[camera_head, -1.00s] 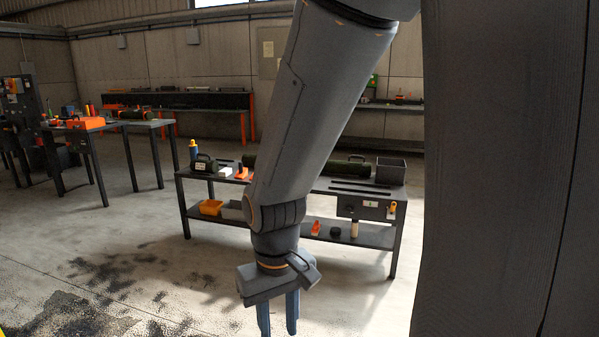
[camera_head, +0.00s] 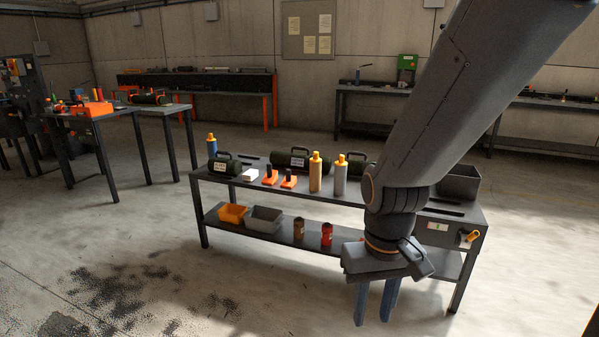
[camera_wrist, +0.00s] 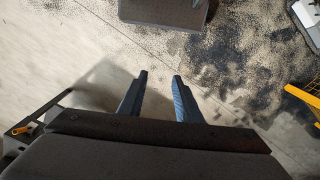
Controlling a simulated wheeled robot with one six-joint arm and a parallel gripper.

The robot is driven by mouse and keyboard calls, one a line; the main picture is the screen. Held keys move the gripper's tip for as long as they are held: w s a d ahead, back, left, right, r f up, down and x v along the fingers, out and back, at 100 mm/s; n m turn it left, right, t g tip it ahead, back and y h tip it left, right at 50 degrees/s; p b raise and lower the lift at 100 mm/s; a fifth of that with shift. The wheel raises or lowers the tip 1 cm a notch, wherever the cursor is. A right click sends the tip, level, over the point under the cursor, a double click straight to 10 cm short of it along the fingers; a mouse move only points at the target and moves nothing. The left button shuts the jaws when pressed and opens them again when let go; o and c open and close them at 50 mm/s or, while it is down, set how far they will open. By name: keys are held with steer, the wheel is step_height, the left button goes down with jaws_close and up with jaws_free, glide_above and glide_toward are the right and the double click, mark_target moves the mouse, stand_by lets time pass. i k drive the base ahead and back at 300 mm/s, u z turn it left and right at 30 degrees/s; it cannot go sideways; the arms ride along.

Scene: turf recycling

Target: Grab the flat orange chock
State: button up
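Two small orange pieces with dark upright parts stand side by side on the near workbench top: a left one (camera_head: 270,178) and a right one (camera_head: 289,181). I cannot tell at this size which is the flat orange chock. My gripper (camera_head: 375,318) hangs fingers down in front of the bench, below top height and to the right of the orange pieces. Its two blue fingers are apart with nothing between them, as the wrist view (camera_wrist: 160,76) also shows. No orange chock is recognisable in the wrist view.
The workbench (camera_head: 335,200) also bears yellow-capped bottles (camera_head: 315,175), dark green canisters (camera_head: 290,160) and a grey bin (camera_head: 459,185). Its lower shelf holds an orange bin (camera_head: 232,213), a grey bin (camera_head: 265,219) and two cans. Open floor lies in front and left.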

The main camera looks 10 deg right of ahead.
mark_target(290, 181)
steer(key=u, duration=0.2)
steer(key=i, duration=1.2)
steer(key=u, duration=0.75)
steer(key=i, duration=1.95)
steer(key=z, duration=1.1)
steer(key=i, duration=0.4)
steer(key=z, duration=0.25)
